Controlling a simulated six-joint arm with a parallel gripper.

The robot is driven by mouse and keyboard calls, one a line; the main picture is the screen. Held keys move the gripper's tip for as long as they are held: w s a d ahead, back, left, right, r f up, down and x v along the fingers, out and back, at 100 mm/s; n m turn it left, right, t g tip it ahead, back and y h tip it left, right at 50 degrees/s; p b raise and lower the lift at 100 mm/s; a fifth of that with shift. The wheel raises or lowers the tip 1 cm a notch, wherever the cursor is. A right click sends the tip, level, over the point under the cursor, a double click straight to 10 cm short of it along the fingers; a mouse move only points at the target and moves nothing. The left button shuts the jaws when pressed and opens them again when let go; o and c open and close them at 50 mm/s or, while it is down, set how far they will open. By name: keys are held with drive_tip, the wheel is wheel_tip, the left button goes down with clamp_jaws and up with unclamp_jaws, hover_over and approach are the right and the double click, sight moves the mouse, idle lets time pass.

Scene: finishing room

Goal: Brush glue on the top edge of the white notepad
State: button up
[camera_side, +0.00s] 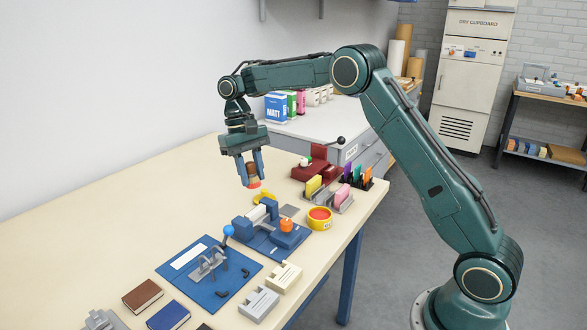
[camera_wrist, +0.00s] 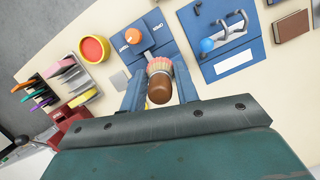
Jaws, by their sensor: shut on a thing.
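My gripper (camera_side: 250,173) is shut on a short brush with a brown handle (camera_wrist: 159,88), held bristles down above the table. The bristles (camera_wrist: 159,66) look pinkish, and their lower end looks red in the side view (camera_side: 254,185). The white notepad (camera_side: 257,212) appears to be the pale block in the blue clamp (camera_side: 283,239) with an orange knob, below and slightly right of the brush. The brush is clear of it. In the wrist view, the brush and gripper hide most of that part of the clamp. A yellow pot with red contents (camera_side: 320,217) stands right of the clamp.
Racks of coloured pads (camera_side: 341,199) and a dark red device (camera_side: 316,166) stand behind the pot. A blue board with a metal punch and blue-knobbed lever (camera_side: 209,272) lies in front of the clamp. Brown and blue books (camera_side: 143,296) lie nearer. The left table strip is clear.

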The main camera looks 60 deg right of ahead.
drive_tip(key=shift+w+a+r+t, duration=0.1)
drive_tip(key=shift+w+r+t, duration=0.15)
drive_tip(key=shift+w, duration=0.25)
drive_tip(key=shift+w+a+r+t, duration=0.15)
drive_tip(key=shift+w+t, duration=0.15)
drive_tip(key=shift+w, duration=0.2)
drive_tip(key=shift+w+a+r+t, duration=0.1)
drive_tip(key=shift+w+r+t, duration=0.15)
drive_tip(key=shift+w, duration=0.25)
drive_tip(key=shift+f, duration=0.15)
drive_tip(key=shift+f, duration=2.4)
drive_tip(key=shift+r, duration=0.1)
